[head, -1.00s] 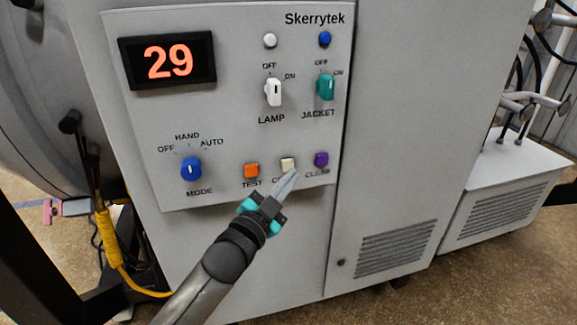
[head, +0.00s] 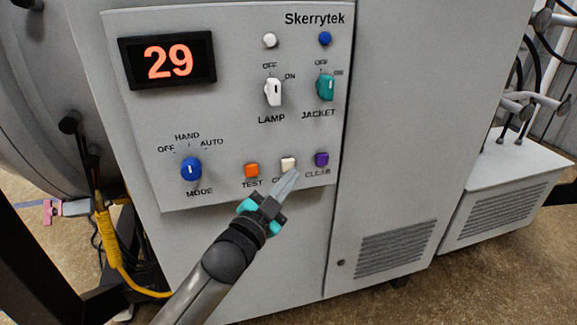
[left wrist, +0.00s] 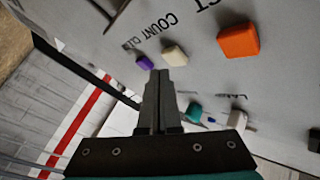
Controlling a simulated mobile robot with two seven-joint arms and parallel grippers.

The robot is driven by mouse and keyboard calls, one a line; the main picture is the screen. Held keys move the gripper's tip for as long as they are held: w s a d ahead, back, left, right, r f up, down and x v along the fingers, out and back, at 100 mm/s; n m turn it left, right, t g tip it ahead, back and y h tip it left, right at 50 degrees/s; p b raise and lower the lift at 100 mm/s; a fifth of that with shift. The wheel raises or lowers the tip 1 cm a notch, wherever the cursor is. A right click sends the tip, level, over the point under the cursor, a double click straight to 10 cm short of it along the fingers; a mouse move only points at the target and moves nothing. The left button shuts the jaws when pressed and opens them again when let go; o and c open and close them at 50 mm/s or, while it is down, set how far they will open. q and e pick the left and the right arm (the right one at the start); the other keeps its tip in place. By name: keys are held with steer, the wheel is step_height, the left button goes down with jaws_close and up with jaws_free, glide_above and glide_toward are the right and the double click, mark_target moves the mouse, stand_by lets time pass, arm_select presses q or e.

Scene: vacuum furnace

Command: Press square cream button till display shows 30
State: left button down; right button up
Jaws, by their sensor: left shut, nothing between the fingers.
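The square cream button (head: 288,163) sits on the grey panel between the orange and purple buttons. It also shows in the left wrist view (left wrist: 174,55), just beyond my fingertips. The display (head: 168,61) at the panel's upper left reads 29 in red. My left gripper (head: 292,175) is shut and empty, its tips just below the cream button and partly covering its label. In the left wrist view its tips (left wrist: 160,72) lie close to the button; I cannot tell whether they touch it. My right gripper is not in view.
The orange TEST button (head: 251,170) and purple CLEAR button (head: 321,159) flank the cream one closely. Above are the white LAMP knob (head: 273,92) and teal JACKET knob (head: 325,87). The blue MODE knob (head: 191,168) is at left. A yellow hose (head: 108,240) hangs left of the cabinet.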

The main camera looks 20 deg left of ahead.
arm_select(q)
steer(key=shift+w, duration=0.1)
steer(key=shift+w+a, duration=0.2)
steer(key=shift+w, duration=0.05)
stand_by(0.3)
steer(key=shift+w+a, duration=0.3)
steer(key=shift+w, duration=0.1)
stand_by(0.9)
steer(key=shift+s, duration=0.1)
steer(key=shift+s+d+p, duration=0.5)
steer(key=shift+s+p, duration=0.1)
steer(key=shift+s, duration=0.05)
steer(key=s+d+p, duration=0.1)
steer(key=s, duration=0.1)
steer(key=s+d+p, duration=0.1)
steer(key=s, duration=0.1)
steer(key=shift+d, duration=0.4)
